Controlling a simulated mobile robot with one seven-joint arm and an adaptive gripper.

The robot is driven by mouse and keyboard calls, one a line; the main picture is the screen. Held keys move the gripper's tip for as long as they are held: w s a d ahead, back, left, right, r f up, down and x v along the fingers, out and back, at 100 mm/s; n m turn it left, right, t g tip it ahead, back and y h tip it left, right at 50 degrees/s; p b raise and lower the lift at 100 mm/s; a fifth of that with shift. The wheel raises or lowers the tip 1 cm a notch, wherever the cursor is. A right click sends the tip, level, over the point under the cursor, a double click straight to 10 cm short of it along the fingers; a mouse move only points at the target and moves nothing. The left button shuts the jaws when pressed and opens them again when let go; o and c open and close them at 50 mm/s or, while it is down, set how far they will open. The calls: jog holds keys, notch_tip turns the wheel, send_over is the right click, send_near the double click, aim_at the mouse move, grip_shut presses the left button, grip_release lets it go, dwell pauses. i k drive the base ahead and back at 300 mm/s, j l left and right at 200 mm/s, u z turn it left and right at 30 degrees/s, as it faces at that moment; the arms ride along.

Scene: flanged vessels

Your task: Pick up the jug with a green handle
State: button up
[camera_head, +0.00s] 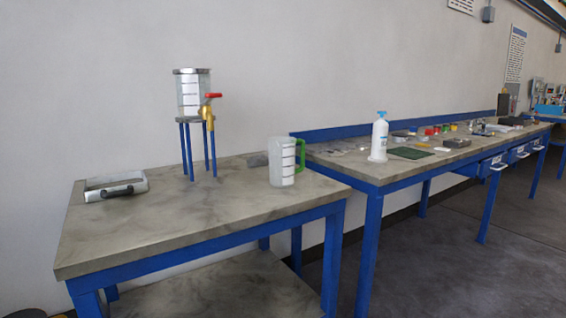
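The jug (281,163) is a translucent white measuring jug with dark level marks. It stands upright near the right side of the nearer table (215,212). Its green handle (301,156) points to the right. The jug is not covered by anything in this view. My gripper is not in view.
A clear vessel (188,96) with a red-handled brass tap (208,108) stands on a blue-legged stand left of the jug. A metal tray (132,180) lies at the left. A white bottle (380,140) and small items are on the second table. The nearer table's front is clear.

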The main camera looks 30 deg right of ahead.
aim_at(281, 150)
jog(key=i+l, duration=0.1)
jog(key=i, duration=0.25)
jog(key=i+l+z, duration=0.1)
jog(key=i+z, duration=0.2)
jog(key=i, duration=0.15)
jog(key=i+z, duration=0.4)
jog(key=z, duration=1.05)
